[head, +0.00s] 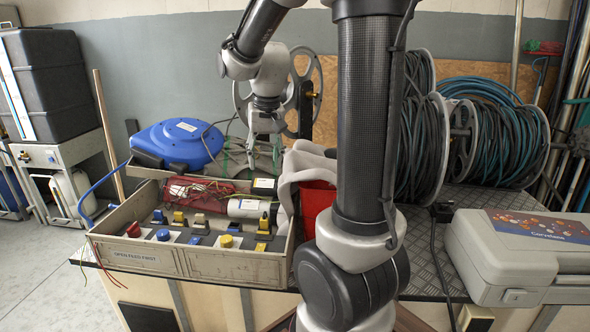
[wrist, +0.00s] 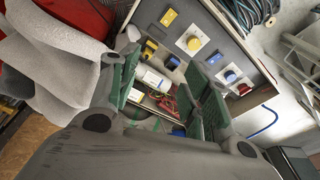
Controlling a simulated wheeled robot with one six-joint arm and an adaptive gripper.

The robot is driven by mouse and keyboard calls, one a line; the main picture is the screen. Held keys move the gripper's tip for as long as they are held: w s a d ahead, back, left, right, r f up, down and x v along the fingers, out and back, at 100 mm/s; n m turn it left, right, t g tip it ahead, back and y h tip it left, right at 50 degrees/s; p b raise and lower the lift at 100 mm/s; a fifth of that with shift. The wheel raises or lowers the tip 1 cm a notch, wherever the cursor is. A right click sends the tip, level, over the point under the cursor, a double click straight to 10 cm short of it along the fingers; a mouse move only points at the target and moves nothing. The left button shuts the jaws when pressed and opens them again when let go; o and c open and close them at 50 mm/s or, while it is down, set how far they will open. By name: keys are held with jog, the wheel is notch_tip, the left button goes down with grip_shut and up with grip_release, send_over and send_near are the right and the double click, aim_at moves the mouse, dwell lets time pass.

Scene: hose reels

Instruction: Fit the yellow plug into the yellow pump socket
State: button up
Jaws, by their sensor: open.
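My gripper (head: 265,138) is open and empty, pointing down above the back right of a grey box (head: 215,266). In the wrist view its green-padded fingers (wrist: 166,92) stand apart with nothing between them at the tips. A round yellow fitting (head: 226,240) sits on the box's front panel, and it shows on a white plate in the wrist view (wrist: 194,43). A yellow and black connector (head: 263,223) stands behind the panel near the right wall; it also shows in the wrist view (wrist: 150,47). Which yellow piece is the plug is unclear.
The panel also carries a blue fitting (head: 163,235) and a red one (head: 133,229). The box holds a white cylinder (head: 248,208) and tangled wires. A red bucket (head: 317,203) with grey cloth stands right of the box. Hose reels (head: 497,140) and a grey case (head: 520,255) occupy the right.

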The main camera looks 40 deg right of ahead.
jog(key=s+a+r+n+t, duration=0.1)
jog(key=s+a+r+n, duration=0.1)
jog(key=s, duration=0.7)
jog(key=s+a+r+n+t, duration=0.1)
jog(key=s+a+r+n, duration=0.1)
jog(key=s, duration=0.7)
jog(key=shift+s+r+n, duration=0.3)
jog(key=shift+r+n, duration=0.05)
jog(key=shift+n, duration=0.15)
